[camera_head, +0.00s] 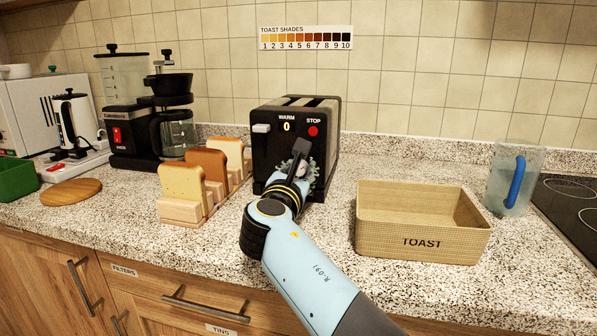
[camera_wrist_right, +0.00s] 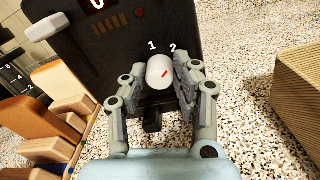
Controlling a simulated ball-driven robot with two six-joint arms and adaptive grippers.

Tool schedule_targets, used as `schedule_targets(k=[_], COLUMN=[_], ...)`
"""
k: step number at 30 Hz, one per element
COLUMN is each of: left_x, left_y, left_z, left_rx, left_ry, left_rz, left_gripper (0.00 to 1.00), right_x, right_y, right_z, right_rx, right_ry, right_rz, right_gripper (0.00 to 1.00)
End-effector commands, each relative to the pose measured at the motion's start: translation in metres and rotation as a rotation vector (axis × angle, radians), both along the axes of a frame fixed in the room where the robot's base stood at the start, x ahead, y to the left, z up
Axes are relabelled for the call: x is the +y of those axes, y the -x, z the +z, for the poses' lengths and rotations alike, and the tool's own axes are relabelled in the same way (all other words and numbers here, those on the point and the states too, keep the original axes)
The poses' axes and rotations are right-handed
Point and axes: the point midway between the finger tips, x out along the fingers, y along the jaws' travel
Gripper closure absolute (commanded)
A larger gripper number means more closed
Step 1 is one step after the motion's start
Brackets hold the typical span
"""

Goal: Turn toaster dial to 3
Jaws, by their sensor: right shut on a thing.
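The black toaster (camera_head: 265,150) stands on the counter, with a display reading 0 under WARM and a red STOP button. My right gripper (camera_head: 302,160) reaches its front face at the lower right and hides most of the dial there. In the wrist view, the white round dial (camera_wrist_right: 158,72) sits between the two fingers of my right gripper (camera_wrist_right: 157,84), which are shut on it. Its red mark points up and right, roughly towards the 2. The numbers 1 and 2 show above the dial; other numbers are hidden. My left gripper is not in view.
A toast rack (camera_head: 181,211) with bread slices stands left of the toaster. A TOAST basket (camera_head: 420,241) stands to the right, with a jug (camera_head: 512,180) beyond it. A coffee maker (camera_head: 128,120) is at the back left. A shade chart (camera_head: 305,38) hangs on the wall.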

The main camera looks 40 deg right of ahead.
Motion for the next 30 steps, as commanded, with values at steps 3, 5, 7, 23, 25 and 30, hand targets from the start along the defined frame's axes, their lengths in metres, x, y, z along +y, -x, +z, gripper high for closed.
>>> schedule_targets(k=[3, 5, 7, 23, 25, 30], left_x=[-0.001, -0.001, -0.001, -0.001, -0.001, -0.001], left_y=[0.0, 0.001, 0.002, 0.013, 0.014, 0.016], left_z=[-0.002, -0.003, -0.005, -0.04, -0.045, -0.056], left_rx=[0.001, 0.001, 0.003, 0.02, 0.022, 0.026], left_ry=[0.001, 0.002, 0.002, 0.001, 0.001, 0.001], left_rz=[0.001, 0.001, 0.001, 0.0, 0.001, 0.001], left_gripper=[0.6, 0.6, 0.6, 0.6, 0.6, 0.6], right_x=[0.0, 0.0, 0.0, 0.0, 0.0, -0.001], right_y=[0.0, 0.0, 0.0, 0.001, 0.001, 0.001], right_z=[0.0, -0.001, -0.001, -0.005, -0.005, -0.006], right_rx=[-0.011, -0.023, -0.042, -0.358, -0.405, -0.503], right_ry=[-0.009, -0.018, -0.035, -0.307, -0.346, -0.432], right_rz=[0.0, -0.001, -0.001, -0.001, -0.002, -0.002], right_gripper=[1.0, 1.0, 1.0, 1.0, 1.0, 1.0])
